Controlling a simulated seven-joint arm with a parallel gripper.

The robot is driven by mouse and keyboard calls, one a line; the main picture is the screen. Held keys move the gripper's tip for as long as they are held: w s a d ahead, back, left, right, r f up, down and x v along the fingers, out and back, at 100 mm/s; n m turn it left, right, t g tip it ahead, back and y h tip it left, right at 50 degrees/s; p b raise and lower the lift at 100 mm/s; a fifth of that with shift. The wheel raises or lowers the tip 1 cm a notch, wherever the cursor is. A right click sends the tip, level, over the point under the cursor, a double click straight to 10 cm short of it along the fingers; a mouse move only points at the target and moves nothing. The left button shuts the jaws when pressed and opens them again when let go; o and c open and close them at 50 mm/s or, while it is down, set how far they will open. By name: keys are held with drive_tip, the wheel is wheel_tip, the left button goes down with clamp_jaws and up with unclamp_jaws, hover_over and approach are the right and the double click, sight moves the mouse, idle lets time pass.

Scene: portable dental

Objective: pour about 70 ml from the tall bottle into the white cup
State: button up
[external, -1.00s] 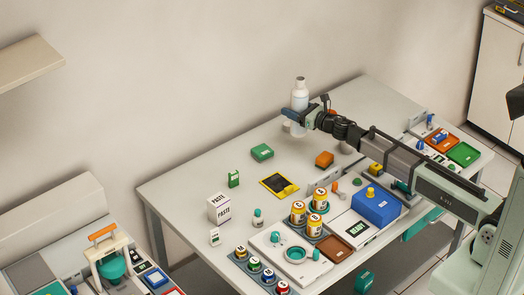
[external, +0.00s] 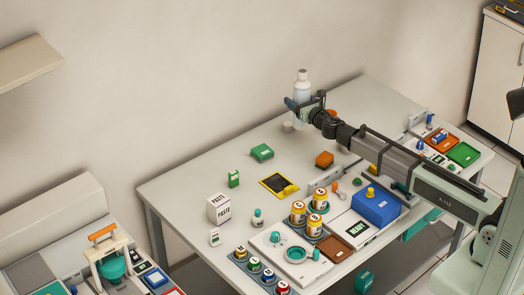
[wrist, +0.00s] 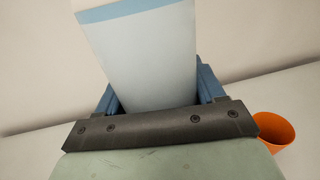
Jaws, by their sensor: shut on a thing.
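In the wrist view the bottle's pale side with a blue band (wrist: 140,50) fills the space between the blue fingers (wrist: 158,95). A small white cup (external: 288,127) stands on the table just below and left of my gripper. The cup does not show in the wrist view, and its inside cannot be made out.
An orange cup (wrist: 275,129) is close to the right of my gripper; part of it shows in the external view (external: 332,113). The wall is close behind.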

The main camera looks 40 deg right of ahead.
drive_tip(key=h, duration=0.1)
drive_tip(key=d+m+h, duration=0.1)
drive_tip(key=shift+w+d+f+m+g+h, duration=0.15)
drive_tip(key=shift+f+m+g+h, duration=0.15)
drive_tip(key=shift+h, duration=0.1)
drive_tip(key=s+d+f+m+g+h, duration=0.2)
drive_tip(key=s+m+g+h, duration=0.8)
drive_tip(key=m+g+h, duration=0.2)
drive_tip(key=shift+s+d+f+g, duration=0.2)
drive_tip(key=shift+s+d+g, duration=0.15)
drive_tip(key=shift+g, duration=0.25)
drive_tip(key=shift+w+f, duration=0.15)
